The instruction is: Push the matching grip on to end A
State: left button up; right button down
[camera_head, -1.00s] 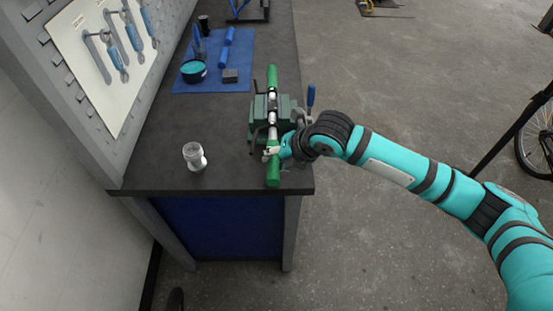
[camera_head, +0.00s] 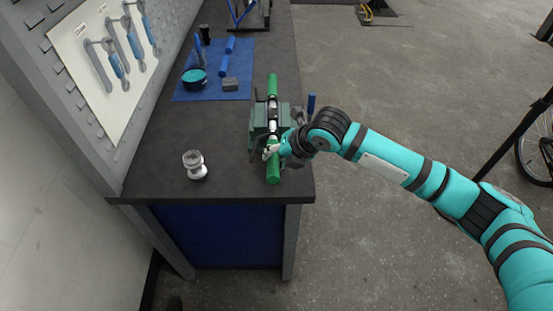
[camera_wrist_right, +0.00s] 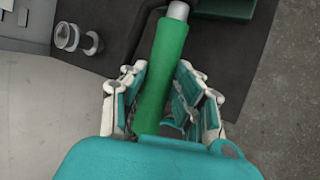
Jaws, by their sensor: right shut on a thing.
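A handlebar (camera_head: 272,106) is clamped in a green vice (camera_head: 258,122) near the bench's right edge. A green grip (camera_head: 272,87) covers its far end. My right gripper (camera_head: 271,151) is shut around a second green grip (camera_head: 273,175) at the near end, in line with the bar. In the right wrist view this grip (camera_wrist_right: 163,75) lies between the fingers, and the silver bar end (camera_wrist_right: 178,10) meets its far end. How deep the bar sits inside is hidden. No end label is readable. My left gripper is not in view.
A blue mat (camera_head: 240,62) at the back holds blue grips (camera_head: 224,66), a teal-rimmed bowl (camera_head: 194,78) and a grey block (camera_head: 230,84). A clear-topped jar (camera_head: 195,164) stands left of the vice. Tools hang on the left board (camera_head: 88,40). The bench's front middle is clear.

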jog(key=shift+w, duration=1)
jog(key=shift+w+d+r, duration=0.1)
jog(key=shift+w, duration=0.35)
dwell(0.5)
jog(key=c, duration=0.9)
grip_release()
